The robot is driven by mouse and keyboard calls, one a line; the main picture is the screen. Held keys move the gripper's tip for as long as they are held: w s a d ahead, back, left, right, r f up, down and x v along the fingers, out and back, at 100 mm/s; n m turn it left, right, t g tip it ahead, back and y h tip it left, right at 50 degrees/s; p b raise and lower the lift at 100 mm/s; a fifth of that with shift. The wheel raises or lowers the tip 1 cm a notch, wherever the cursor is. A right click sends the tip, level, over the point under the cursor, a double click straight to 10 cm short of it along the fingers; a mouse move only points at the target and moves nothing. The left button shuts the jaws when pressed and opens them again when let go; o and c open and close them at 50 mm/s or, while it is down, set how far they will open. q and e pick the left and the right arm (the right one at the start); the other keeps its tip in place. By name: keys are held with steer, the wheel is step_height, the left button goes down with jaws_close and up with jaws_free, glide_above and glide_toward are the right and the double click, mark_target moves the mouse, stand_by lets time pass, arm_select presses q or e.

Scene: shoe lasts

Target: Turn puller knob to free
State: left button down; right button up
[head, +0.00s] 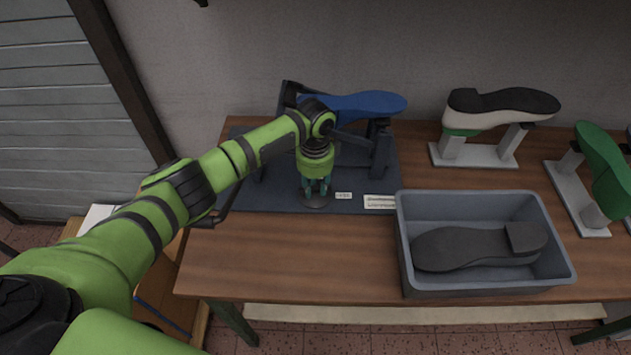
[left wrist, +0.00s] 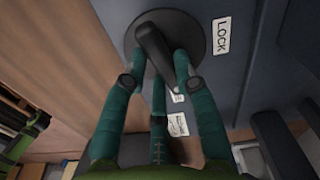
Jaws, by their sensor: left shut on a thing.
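The puller knob is a dark round disc with a raised bar handle, seen from above in the left wrist view (left wrist: 150,38). The bar slants toward the lower right, toward small white labels partly hidden by the fingers. A LOCK label (left wrist: 221,36) is to the right of the disc. My left gripper (head: 317,190) points down at the knob disc (head: 318,203) on the front of the dark puller base (head: 245,198). In the left wrist view its teal fingers (left wrist: 158,72) are shut around the bar. My right gripper is out of view.
A blue last (head: 370,103) is on the puller behind my left gripper. A grey bin (head: 485,288) with a dark sole (head: 465,248) stands to the right. A white-and-black last (head: 500,105) and a green last (head: 603,160) stand farther right. The table front left (head: 290,265) is clear.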

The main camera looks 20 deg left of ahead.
mark_target(315, 189)
arm_select(q)
steer(key=shift+s+m, duration=0.1)
steer(key=shift+m, duration=1)
steer(key=c, duration=1)
jaws_free()
steer(key=shift+o, duration=0.2)
steer(key=shift+r, duration=0.1)
steer(key=shift+r, duration=0.35)
step_height(315, 189, up, 11)
